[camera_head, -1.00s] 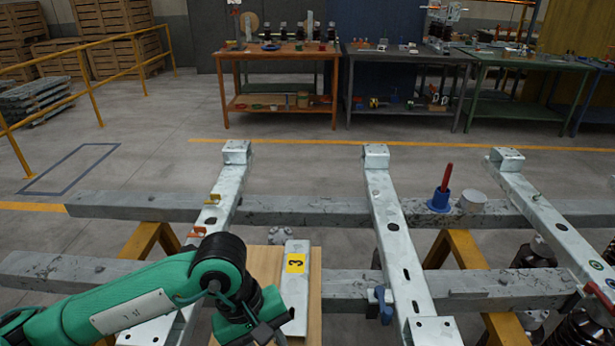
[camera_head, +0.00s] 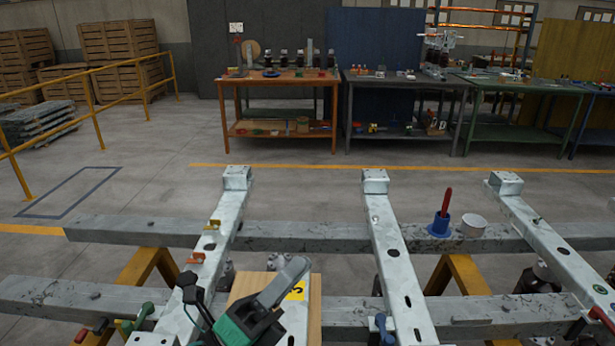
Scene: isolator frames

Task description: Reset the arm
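No grasped object can be made out. My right gripper is not in view.
A pale metal frame (camera_head: 385,230) crosses grey beams (camera_head: 300,236) on yellow trestles (camera_head: 140,268). A blue holder (camera_head: 439,229) with a red handle and a pale cylinder (camera_head: 474,225) stand on the far beam. Workbenches (camera_head: 280,82) stand beyond open floor.

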